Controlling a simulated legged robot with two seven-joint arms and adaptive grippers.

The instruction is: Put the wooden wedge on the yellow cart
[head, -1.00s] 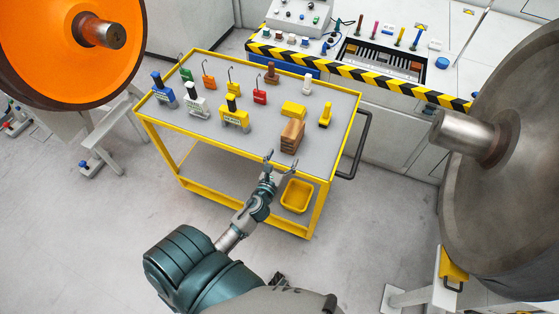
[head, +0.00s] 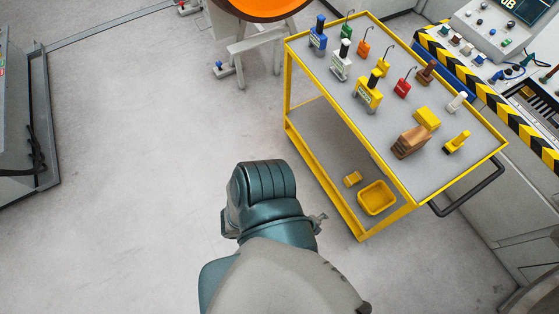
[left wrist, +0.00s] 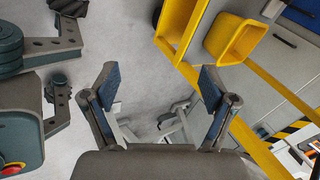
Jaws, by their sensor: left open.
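The wooden wedge (head: 411,142), a brown block, rests on the grey top of the yellow cart (head: 390,170), near the edge facing me. It stands beside a yellow block and a yellow-handled item. My left gripper (head: 318,221) is mostly hidden behind my own arm in the head view, low and left of the cart, apart from the wedge. In the left wrist view the left gripper (left wrist: 157,84) has its two blue-padded fingers wide apart with nothing between them. The wedge does not show in that view. My right gripper is not in view.
Several coloured tools stand on the cart top. A yellow bin (head: 376,198) and a small yellow block (head: 352,178) are on the lower shelf. A black handle (head: 470,190) juts from the cart's right end. A striped-edge console (head: 480,85) stands behind.

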